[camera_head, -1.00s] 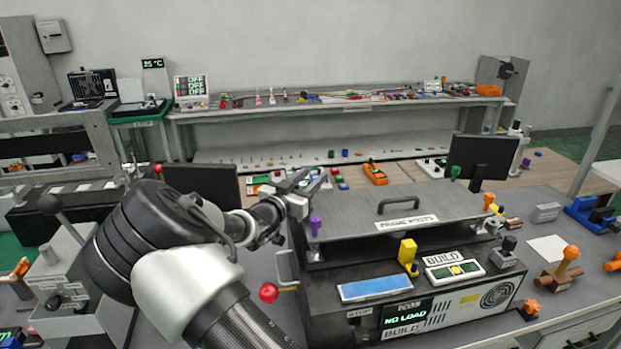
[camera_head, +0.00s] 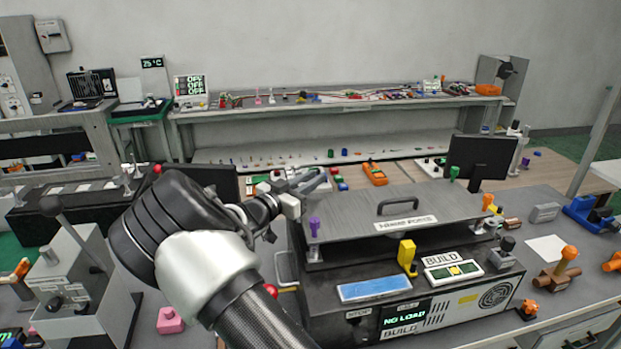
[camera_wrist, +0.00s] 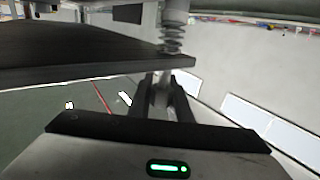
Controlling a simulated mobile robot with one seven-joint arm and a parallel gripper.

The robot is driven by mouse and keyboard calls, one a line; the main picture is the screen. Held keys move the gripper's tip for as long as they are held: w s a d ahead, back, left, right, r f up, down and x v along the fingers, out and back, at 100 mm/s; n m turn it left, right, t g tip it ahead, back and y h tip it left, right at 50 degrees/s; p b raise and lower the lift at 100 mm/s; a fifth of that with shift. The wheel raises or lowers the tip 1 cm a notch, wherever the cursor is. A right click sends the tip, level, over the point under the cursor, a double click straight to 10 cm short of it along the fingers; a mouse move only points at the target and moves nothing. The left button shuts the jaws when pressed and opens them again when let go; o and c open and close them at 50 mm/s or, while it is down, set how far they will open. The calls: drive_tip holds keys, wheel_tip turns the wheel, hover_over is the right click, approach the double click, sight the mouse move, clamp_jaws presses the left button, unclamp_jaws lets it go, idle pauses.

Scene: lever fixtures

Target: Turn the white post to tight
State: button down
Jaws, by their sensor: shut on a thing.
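The white post (camera_wrist: 173,18) shows in the wrist view as a pale upright with a ribbed, spring-like part below it, beside the edge of a dark plate. My gripper (camera_wrist: 162,85) has its two dark fingers closed around the pale lower end of this post. In the head view my gripper (camera_head: 312,182) is at the back left corner of the machine's grey lid (camera_head: 410,200). The white post cannot be made out there, as my gripper and wrist cover that corner. No tight mark can be read.
A purple post (camera_head: 314,227) stands at the lid's front left, close to my wrist. A green post (camera_head: 453,173) and an orange post (camera_head: 488,201) stand at the other corners. The lid has a dark handle (camera_head: 398,203). A yellow lever (camera_head: 407,255) rises in front.

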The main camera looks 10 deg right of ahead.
drive_tip(key=m+g, duration=0.1)
drive_tip(key=m+g+h, duration=0.1)
drive_tip(key=g+h+b, duration=0.1)
drive_tip(key=shift+s+d+f+m+g, duration=0.2)
drive_tip(key=shift+s+d+m+g, duration=0.1)
drive_tip(key=shift+m, duration=0.1)
drive_tip(key=m+g+b, duration=0.1)
drive_tip(key=g, duration=0.1)
drive_tip(key=s+m+g+h+b, duration=0.1)
drive_tip(key=g, duration=0.1)
drive_tip(key=shift+d+f+m, duration=0.1)
drive_tip(key=shift+d+m, duration=0.05)
drive_tip(key=shift+m, duration=0.25)
drive_tip(key=shift+s+m+g+h+b, duration=0.25)
drive_tip(key=shift+m+g+b, duration=0.3)
drive_tip(key=shift+g, duration=0.55)
drive_tip(key=shift+s+m+g+h+b, duration=0.15)
drive_tip(key=shift+s+m+g+b, duration=0.15)
drive_tip(key=shift+m+g, duration=0.65)
drive_tip(key=shift+r+g, duration=0.25)
drive_tip(key=shift+g, duration=0.3)
drive_tip(key=c, duration=1.6)
unclamp_jaws()
drive_tip(key=shift+c, duration=0.2)
